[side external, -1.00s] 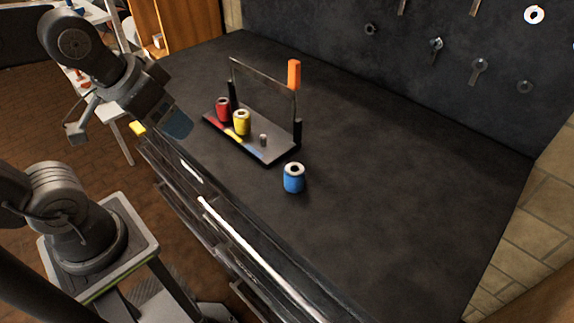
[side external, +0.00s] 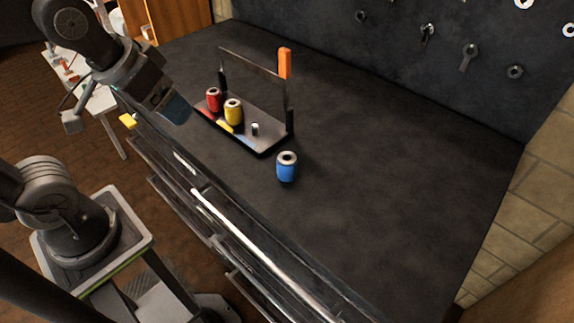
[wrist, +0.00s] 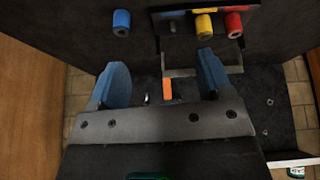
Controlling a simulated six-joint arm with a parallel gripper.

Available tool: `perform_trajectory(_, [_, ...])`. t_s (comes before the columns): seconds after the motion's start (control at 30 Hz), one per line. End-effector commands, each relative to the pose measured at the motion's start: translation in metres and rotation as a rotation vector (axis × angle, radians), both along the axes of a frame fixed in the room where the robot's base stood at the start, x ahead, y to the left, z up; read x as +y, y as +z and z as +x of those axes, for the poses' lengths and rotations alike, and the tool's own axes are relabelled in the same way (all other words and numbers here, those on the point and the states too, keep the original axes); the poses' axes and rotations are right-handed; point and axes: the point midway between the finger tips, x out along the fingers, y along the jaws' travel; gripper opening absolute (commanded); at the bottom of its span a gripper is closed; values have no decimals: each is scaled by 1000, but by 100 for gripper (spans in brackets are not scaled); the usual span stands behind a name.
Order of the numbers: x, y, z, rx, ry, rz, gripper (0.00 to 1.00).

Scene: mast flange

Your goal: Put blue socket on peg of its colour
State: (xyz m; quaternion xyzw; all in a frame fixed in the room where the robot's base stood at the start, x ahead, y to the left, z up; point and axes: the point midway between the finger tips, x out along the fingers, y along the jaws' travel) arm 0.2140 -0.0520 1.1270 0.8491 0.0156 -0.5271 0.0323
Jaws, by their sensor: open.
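The blue socket (side external: 287,167) stands upright on the dark bench top, in front of the rack's right end. It also shows in the wrist view (wrist: 121,23). The rack (side external: 268,146) is a dark tray with a raised bar. A short bare metal peg (side external: 255,129) stands by its blue mark (side external: 243,140). The red socket (side external: 213,99) and yellow socket (side external: 233,111) stand at the red and yellow marks. My gripper (wrist: 162,62), with blue fingers, is open and empty. In the side view my gripper (side external: 173,106) hangs left of the rack, apart from all sockets.
An orange block (side external: 285,62) tops the rack's right post, and the bar (side external: 253,65) spans above the sockets. The bench top (side external: 400,180) right of the blue socket is clear. Tools hang on the dark back panel (side external: 400,60). Drawers (side external: 215,215) line the front.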

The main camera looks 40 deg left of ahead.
Motion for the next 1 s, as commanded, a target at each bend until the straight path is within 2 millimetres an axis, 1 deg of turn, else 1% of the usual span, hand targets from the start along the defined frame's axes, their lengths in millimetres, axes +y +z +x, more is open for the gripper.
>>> perform_trajectory(0.13, [-14,5,34,101,158,-87,72])
perform_trajectory(0.27, [-32,2,71,199,346,-158,72])
perform_trajectory(0.4, [-56,-12,110,297,558,-204,72])
perform_trajectory(0.5, [-73,-27,133,354,703,-217,72])
perform_trajectory(0.6, [-88,-41,150,392,821,-219,72])
perform_trajectory(0.7, [-98,-53,160,416,903,-217,72])
perform_trajectory(0.8, [-103,-59,165,425,948,-217,72])
perform_trajectory(0.93, [-104,-73,166,429,963,-215,72])
perform_trajectory(1.0, [-104,-85,165,430,963,-214,72])
